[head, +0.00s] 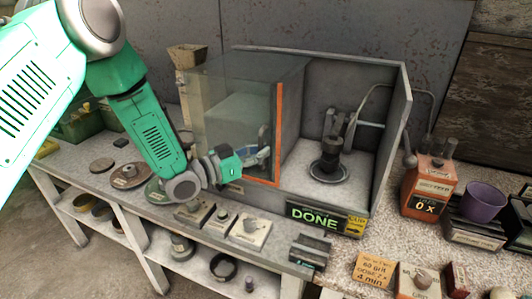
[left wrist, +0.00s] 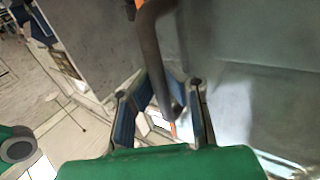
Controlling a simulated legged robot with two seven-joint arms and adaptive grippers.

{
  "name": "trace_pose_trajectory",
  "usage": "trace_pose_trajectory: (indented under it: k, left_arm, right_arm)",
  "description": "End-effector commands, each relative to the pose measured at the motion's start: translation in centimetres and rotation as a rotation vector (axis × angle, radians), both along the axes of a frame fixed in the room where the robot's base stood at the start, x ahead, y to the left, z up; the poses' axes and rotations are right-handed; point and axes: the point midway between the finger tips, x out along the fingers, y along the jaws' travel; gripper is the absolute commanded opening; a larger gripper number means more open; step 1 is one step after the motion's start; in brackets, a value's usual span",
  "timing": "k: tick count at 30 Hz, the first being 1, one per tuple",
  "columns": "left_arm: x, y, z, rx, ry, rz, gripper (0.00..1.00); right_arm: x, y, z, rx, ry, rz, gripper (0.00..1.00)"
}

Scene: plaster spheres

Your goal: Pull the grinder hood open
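The grinder hood (head: 235,115) is a clear box with an orange edge strip (head: 278,135), standing over the left part of a grey case. The right part of the case is uncovered, and a dark grinder (head: 330,155) stands there on a round base. A green sign on the case front reads "DONE" (head: 315,217). My left gripper (head: 262,155) is at the hood's front, just left of the orange strip. In the left wrist view a dark bent handle (left wrist: 155,55) reaches between its blue-padded fingers (left wrist: 167,112), which stand apart with gaps showing. My right gripper is not in view.
Small blocks (head: 249,232) with knobs stand on the bench before the case. On the right are an orange box (head: 427,190), a purple cup (head: 484,203) and labelled blocks (head: 375,270). Round discs (head: 130,176) lie at the left. A grey panel (head: 395,130) closes the case's right side.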

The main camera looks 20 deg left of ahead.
Motion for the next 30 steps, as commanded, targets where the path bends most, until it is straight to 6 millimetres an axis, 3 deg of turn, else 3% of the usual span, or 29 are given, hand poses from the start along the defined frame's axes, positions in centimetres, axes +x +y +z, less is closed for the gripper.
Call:
trace_pose_trajectory:
  k: [4, 7, 20, 30]
  left_arm:
    - [0.0, 0.0, 0.0, 0.001, -0.001, 0.001, 0.00]
    - [0.0, 0.0, 0.0, 0.001, -0.001, 0.001, 0.33]
    - [-0.7, 0.5, 0.0, 0.001, 0.001, 0.001, 0.33]
    - [-6.3, 4.4, -0.1, -0.002, 0.002, 0.004, 0.33]
  right_arm:
    - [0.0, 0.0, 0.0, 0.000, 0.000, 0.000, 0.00]
    - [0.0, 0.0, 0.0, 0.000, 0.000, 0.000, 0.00]
    - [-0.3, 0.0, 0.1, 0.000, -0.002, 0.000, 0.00]
    - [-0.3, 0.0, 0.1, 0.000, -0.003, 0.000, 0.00]
